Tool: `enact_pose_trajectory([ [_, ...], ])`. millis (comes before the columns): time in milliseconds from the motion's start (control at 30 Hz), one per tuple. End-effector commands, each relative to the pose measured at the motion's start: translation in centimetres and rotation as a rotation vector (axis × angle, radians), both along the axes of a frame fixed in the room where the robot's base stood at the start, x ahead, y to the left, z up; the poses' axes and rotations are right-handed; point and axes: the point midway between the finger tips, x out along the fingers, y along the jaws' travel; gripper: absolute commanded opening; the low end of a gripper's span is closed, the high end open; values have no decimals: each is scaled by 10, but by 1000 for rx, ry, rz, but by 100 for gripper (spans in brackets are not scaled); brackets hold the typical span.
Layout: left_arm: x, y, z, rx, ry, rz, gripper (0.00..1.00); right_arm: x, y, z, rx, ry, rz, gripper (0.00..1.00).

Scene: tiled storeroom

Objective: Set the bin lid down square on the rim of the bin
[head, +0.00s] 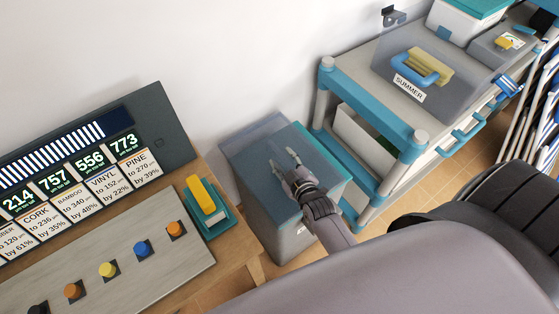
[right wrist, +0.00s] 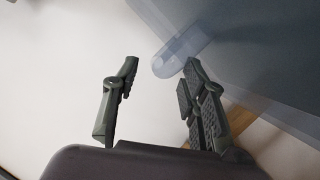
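The grey-blue bin (head: 283,238) stands on the floor between the wooden table and the shelf unit. A see-through grey-blue lid (head: 252,150) lies over its top. The lid sticks out past the bin on the left, and a teal strip (head: 320,152) shows along the right side, so it looks off square. My right gripper (head: 287,156) is over the lid, open and with nothing between its fingers. In the right wrist view the open fingers (right wrist: 158,85) are near a rounded see-through tab (right wrist: 182,52) at the lid's edge. Whether they touch is unclear. My left gripper is out of view.
The teal and grey shelf unit (head: 375,62) stands close on the right, with a box labelled SUMMER (head: 408,90) on top. The wooden table (head: 228,258) on the left carries a control panel and a yellow-handled teal block (head: 205,205). A white wall is behind.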

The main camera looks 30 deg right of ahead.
Motion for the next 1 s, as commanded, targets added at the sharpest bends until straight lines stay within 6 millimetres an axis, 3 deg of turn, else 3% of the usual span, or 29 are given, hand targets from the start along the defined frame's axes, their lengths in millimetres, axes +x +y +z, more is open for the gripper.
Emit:
enact_pose_trajectory([
  [233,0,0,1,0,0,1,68,35,-2,-8,0,-2,0,40],
  [567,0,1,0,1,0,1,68,41,-3,-11,0,-1,0,40],
  [1000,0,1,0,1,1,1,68,40,-3,-11,0,-1,0,10],
])
